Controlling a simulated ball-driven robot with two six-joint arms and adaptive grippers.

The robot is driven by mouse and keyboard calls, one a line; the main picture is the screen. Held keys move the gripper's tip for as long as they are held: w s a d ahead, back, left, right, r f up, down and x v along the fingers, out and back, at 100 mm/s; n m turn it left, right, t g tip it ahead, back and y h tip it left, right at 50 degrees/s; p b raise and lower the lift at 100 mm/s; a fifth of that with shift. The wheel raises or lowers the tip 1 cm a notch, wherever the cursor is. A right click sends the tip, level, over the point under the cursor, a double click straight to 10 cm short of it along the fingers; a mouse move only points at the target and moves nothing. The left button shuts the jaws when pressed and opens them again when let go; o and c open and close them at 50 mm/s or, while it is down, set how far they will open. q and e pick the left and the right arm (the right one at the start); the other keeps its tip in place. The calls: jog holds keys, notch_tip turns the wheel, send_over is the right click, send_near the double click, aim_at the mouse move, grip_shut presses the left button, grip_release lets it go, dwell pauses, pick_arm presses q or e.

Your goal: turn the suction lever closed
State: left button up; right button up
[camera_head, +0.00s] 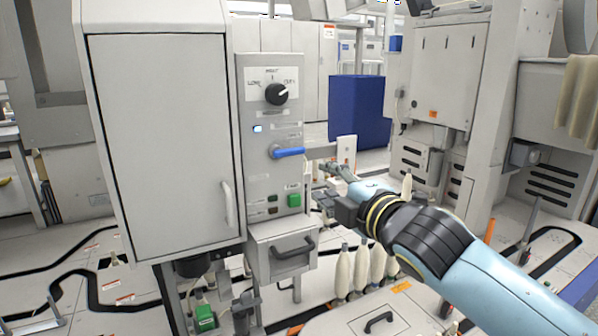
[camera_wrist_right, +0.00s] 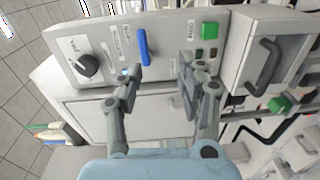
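The suction lever is a blue handle (camera_head: 288,152) on the front of the grey control panel (camera_head: 258,197). In the head view it lies roughly level, its grip pointing right from a round pivot. The lever also shows in the right wrist view (camera_wrist_right: 144,47), just beyond the fingertips. My right gripper (camera_head: 321,182) is to the right of the panel and a little below the lever. In the right wrist view its two fingers (camera_wrist_right: 157,70) are spread apart with nothing between them, and the lever is apart from them. My left gripper is not in view.
A black rotary knob (camera_head: 276,94) sits above the lever, and a green button (camera_head: 294,200) below it. A drawer with a dark handle (camera_head: 293,246) is under the panel. A white cabinet door (camera_head: 160,140) stands left. White bobbins (camera_head: 361,268) stand below my right gripper.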

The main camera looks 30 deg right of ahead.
aim_at(297, 153)
jog(key=shift+n+t, duration=0.3)
jog(key=w, duration=0.3)
jog(key=w+r+b, duration=0.1)
jog(key=w, duration=0.3)
jog(key=w+r, duration=0.1)
jog(key=w, duration=0.2)
jog(key=shift+w+r+b, duration=0.15)
jog(key=shift+w+b, duration=0.1)
jog(key=shift+b, duration=0.1)
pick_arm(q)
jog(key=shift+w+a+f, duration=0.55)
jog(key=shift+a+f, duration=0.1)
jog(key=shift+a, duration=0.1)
pick_arm(e)
jog(key=shift+d, duration=0.1)
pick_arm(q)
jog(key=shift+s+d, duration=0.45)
pick_arm(e)
grip_shut()
